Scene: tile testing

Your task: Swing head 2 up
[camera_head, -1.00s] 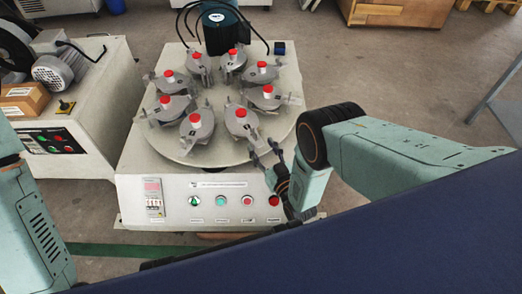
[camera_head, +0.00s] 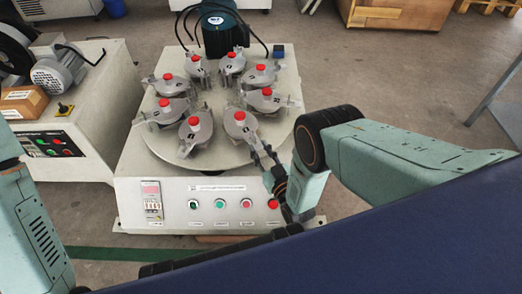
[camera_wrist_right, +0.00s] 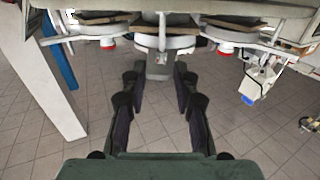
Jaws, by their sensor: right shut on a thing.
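Several grey test heads with red knobs stand in a ring on the round grey plate (camera_head: 160,150) of the machine. Their number labels are too small to read, so I cannot tell which is head 2. My right gripper (camera_head: 257,152) reaches the front-right head (camera_head: 240,127) from the front. In the right wrist view, my right gripper (camera_wrist_right: 156,76) is shut on a grey tab (camera_wrist_right: 158,68) that sticks out from the middle head (camera_wrist_right: 165,42). The head looks level on the plate. My left gripper is out of view.
The machine's front panel (camera_head: 170,205) with buttons lies just below my right gripper. A blue-green motor (camera_head: 222,35) with black cables stands behind the plate. A second machine (camera_head: 95,115) is at the left. Grey floor (camera_head: 385,70) is open at the right.

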